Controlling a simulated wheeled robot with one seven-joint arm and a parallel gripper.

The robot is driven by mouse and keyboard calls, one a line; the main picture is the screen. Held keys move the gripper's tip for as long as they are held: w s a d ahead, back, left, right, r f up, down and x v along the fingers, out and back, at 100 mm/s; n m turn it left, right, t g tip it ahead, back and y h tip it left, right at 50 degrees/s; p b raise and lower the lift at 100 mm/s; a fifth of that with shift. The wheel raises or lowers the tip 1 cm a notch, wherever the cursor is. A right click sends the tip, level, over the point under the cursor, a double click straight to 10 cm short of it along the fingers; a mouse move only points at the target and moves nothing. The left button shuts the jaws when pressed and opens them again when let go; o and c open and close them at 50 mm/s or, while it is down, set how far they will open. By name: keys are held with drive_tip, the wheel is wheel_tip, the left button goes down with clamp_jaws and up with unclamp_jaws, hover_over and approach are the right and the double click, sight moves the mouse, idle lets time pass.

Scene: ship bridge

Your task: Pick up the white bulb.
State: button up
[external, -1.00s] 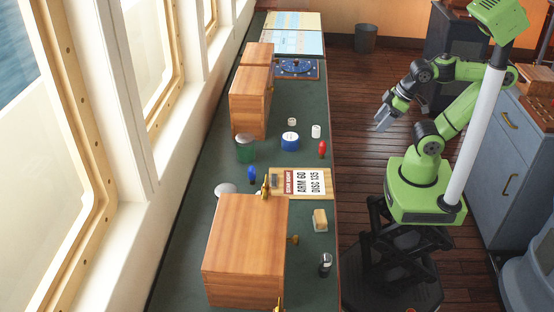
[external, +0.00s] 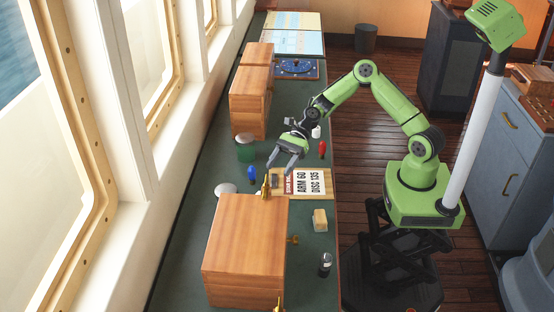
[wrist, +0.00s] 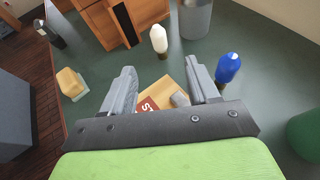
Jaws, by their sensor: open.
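The white bulb (wrist: 158,40) stands upright on its brass base in the wrist view, beside the wooden cabinet, beyond my fingertips and roughly midway between them. In the external view I cannot make it out clearly near the cabinet and brass fitting. My gripper (external: 281,168) is open and empty, above the green counter near the sign board; its two fingers also show in the wrist view (wrist: 161,68). It is apart from the bulb.
The wooden cabinet (external: 245,245) stands close to the bulb. A grey cylinder (wrist: 195,20) and a blue bulb (wrist: 228,67) are on its right in the wrist view. A sign board (external: 318,181), red bulb (external: 322,148), tan block (external: 320,219) and green canister (external: 245,152) are around.

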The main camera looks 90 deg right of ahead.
drive_tip(key=b+x, duration=0.3)
drive_tip(key=x, duration=1.2)
drive_tip(key=shift+a+f, duration=0.15)
drive_tip(key=shift+s, duration=0.1)
drive_tip(key=c, duration=1)
